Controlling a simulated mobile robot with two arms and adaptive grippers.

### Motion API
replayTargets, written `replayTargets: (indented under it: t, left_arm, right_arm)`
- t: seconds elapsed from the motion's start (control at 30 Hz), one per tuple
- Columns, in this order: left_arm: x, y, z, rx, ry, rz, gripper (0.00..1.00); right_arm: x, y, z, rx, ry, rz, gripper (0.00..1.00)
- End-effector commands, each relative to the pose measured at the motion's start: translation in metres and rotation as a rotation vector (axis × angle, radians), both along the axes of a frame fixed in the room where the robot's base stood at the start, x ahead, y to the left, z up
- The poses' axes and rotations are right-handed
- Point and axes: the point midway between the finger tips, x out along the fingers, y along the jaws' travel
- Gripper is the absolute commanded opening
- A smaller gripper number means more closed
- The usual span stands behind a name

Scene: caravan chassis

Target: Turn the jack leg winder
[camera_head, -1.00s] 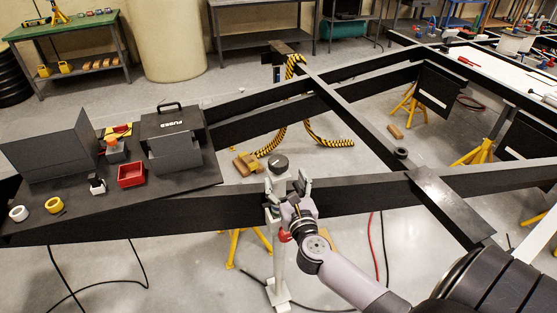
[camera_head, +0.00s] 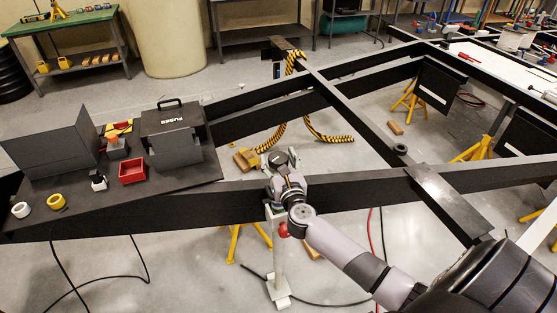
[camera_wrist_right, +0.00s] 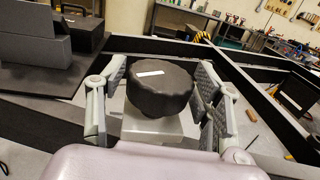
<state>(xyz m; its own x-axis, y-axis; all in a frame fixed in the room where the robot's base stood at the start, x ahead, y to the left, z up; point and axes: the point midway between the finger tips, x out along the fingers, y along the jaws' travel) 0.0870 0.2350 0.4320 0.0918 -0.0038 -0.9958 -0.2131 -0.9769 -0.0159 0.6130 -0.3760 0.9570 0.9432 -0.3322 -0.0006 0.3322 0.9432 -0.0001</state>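The jack leg winder (camera_wrist_right: 160,88) is a dark round knob with a scalloped rim and a white mark on top. It sits on a pale block on top of the white jack leg (camera_head: 279,262), which stands upright at the near chassis beam. My right gripper (camera_wrist_right: 162,95) has one finger on each side of the knob in the right wrist view. Its fingers are spread, with narrow gaps to the knob; contact is not clear. In the head view my right gripper (camera_head: 284,163) covers most of the knob. My left gripper is not in view.
Black chassis beams (camera_head: 225,200) run beside the jack leg. A dark board at left holds a fuse box (camera_head: 172,125), a red tray (camera_head: 132,171) and tape rolls (camera_head: 55,203). A yellow-black hose (camera_head: 290,100) lies behind. Cables run along the floor.

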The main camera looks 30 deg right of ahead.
Motion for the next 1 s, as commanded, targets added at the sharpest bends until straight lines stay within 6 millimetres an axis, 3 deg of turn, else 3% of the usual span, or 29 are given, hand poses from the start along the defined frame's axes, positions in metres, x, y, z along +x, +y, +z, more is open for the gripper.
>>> replayTargets:
  t: [0.53, 0.77, 1.0]
  left_arm:
    - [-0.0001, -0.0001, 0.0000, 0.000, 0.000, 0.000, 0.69]
    - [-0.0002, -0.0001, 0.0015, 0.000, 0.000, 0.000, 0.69]
    - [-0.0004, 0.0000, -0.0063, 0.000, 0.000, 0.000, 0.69]
  right_arm:
    - [-0.0002, 0.0003, -0.0001, 0.000, 0.000, 0.000, 0.21]
    - [0.0005, 0.0014, 0.0005, 0.006, -0.003, -0.047, 0.20]
    - [0.0008, 0.0020, -0.0029, 0.010, -0.004, -0.232, 0.20]
